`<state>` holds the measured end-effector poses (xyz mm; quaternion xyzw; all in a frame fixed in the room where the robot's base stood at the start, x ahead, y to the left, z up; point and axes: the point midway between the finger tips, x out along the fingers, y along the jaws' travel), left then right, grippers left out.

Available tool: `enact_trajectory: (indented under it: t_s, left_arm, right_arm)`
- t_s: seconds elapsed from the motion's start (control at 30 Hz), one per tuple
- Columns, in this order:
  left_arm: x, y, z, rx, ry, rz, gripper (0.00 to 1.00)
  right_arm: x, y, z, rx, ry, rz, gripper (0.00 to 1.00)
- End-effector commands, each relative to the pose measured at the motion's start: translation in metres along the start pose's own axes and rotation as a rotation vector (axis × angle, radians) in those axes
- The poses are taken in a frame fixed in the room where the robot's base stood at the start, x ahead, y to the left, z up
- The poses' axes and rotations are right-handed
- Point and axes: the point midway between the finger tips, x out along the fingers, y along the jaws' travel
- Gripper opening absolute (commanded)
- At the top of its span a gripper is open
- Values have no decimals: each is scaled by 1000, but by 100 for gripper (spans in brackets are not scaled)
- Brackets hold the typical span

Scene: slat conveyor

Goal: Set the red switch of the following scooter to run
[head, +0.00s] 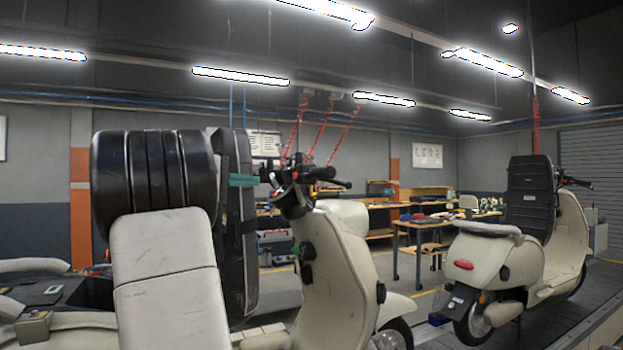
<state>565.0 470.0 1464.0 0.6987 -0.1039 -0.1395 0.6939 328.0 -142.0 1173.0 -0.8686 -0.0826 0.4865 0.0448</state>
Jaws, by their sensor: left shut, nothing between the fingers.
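The near cream scooter (330,260) stands in the middle of the head view, its handlebar (318,173) at the top of its front shield. A small red spot (296,176) shows on the handlebar controls; it looks like the red switch, but its position is too small to read. My right gripper is out of view.
A second cream scooter (485,258) with a black backrest-like panel (530,198) stands on the conveyor (575,318) at the right. Behind are a workbench (408,232) with parts on it and hanging red coiled hoses (318,132). Open floor lies between the scooters and benches.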

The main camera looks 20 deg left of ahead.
Motion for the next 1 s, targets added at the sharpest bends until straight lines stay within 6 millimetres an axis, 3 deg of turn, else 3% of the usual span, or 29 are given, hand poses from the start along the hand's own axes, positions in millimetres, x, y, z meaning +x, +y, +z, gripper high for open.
enact_trajectory:
  t_s: [0.13,0.57,0.77,1.0]
  left_arm:
    - [-10,9,-20,-5,24,45,0]
    - [-4,11,-20,-5,22,49,0]
    - [27,12,-20,-5,20,49,0]
    - [79,15,-21,-5,19,50,0]
  right_arm:
    - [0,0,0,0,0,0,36]
    - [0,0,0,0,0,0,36]
    - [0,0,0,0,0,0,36]
    - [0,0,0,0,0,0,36]
